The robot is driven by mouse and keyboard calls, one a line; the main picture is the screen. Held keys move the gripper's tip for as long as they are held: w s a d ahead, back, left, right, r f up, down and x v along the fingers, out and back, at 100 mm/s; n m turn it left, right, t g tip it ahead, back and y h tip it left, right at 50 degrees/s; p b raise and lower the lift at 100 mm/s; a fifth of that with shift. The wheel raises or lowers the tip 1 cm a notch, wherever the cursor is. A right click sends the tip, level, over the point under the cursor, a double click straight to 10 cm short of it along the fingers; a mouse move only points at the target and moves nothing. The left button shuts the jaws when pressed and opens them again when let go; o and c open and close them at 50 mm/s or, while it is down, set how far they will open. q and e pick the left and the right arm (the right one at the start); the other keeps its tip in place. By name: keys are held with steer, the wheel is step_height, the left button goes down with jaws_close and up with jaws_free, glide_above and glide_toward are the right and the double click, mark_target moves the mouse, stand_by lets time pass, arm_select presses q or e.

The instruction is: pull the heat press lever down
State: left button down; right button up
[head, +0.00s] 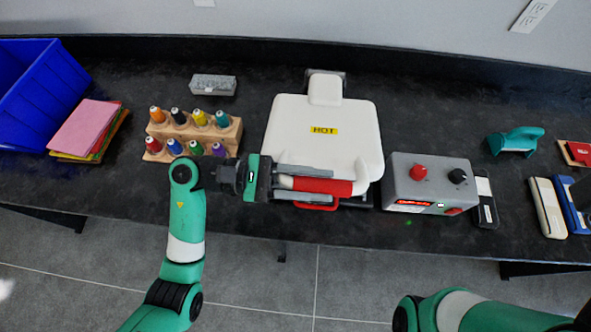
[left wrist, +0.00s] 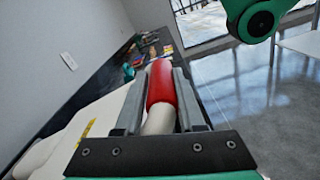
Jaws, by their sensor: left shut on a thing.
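The heat press (head: 322,120) is a white unit with a yellow HOT label, standing near the middle of the bench. Its lever (head: 322,186) has a red grip on a white bar along the front edge. My left gripper (head: 345,180) reaches in from the left and is shut on the lever, one finger on each side of the red grip. In the left wrist view the red grip of the lever (left wrist: 161,82) lies between the two grey fingers. My right arm shows at the bottom right, but its gripper is out of view.
A grey control box (head: 428,182) with red and black knobs stands just right of the press. A wooden rack of thread spools (head: 192,136) is to the left. A blue bin (head: 40,85), coloured sheets (head: 88,130) and a green tool (head: 515,141) lie farther out.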

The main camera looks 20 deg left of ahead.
arm_select(q)
step_height(320, 180, down, 7)
steer(key=m+b, duration=0.1)
steer(key=b, duration=0.5)
steer(key=shift+s+f+m, duration=0.15)
steer(key=shift+s+m, duration=0.25)
steer(key=shift+s, duration=0.05)
arm_select(e)
step_height(320, 180, down, 8)
steer(key=shift+a+f, duration=0.15)
steer(key=shift+f, duration=0.05)
arm_select(q)
steer(key=c, duration=0.6)
jaws_free()
steer(key=shift+w, duration=0.1)
arm_select(e)
steer(key=shift+w, duration=0.1)
arm_select(q)
steer(key=s+a+p, duration=0.1)
steer(key=s+a, duration=0.1)
steer(key=a, duration=0.9)
steer(key=shift+a+r, duration=0.25)
arm_select(e)
steer(key=shift+r, duration=0.9)
